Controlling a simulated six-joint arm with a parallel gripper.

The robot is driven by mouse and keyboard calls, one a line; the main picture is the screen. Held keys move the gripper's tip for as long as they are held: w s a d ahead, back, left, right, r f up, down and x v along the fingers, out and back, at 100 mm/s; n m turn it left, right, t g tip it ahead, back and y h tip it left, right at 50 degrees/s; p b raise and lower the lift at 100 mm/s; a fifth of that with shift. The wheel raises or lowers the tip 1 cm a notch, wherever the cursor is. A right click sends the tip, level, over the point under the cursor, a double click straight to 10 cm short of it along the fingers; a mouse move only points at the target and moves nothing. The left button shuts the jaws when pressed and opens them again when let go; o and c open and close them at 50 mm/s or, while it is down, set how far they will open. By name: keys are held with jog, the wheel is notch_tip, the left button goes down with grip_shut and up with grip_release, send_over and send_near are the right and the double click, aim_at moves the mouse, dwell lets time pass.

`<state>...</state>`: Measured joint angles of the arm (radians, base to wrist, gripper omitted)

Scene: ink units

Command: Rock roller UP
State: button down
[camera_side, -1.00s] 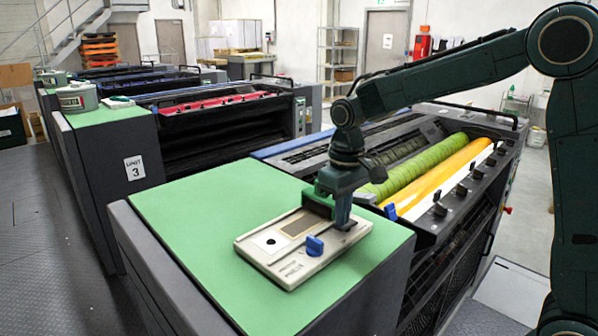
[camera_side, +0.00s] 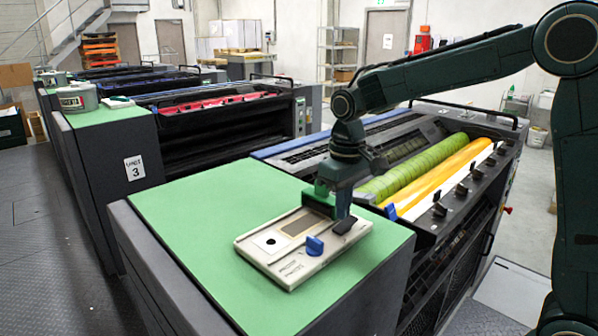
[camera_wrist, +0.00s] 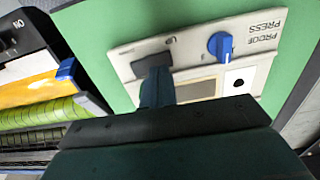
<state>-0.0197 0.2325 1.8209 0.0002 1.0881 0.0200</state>
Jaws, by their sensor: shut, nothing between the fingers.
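The cream proof press panel (camera_side: 270,258) lies on the green top, and it also shows in the wrist view (camera_wrist: 190,62). A black rocker (camera_side: 345,226) sits at its right end; in the wrist view it is the dark block (camera_wrist: 152,64). I cannot tell which way the rocker is tipped. My gripper (camera_side: 343,212) is shut and empty, pointing down just above and behind the rocker. In the wrist view the closed fingers (camera_wrist: 157,84) cover part of the panel beside the rocker. Contact with the rocker cannot be made out.
A blue knob (camera_side: 315,245) stands up from the panel close to the rocker. The green top (camera_side: 190,200) is clear around the panel. The press unit with green (camera_side: 420,165) and yellow (camera_side: 437,182) rollers is to the right, with a blue tab (camera_side: 391,212) at its near end.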

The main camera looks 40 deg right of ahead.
aim_at(346, 228)
jog(key=shift+r, duration=2.5)
jog(key=s+t, duration=0.5)
jog(key=s, duration=1.7)
jog(key=shift+s+d+r+t, duration=0.2)
jog(key=shift+d+t, duration=0.1)
jog(key=shift+d, duration=0.1)
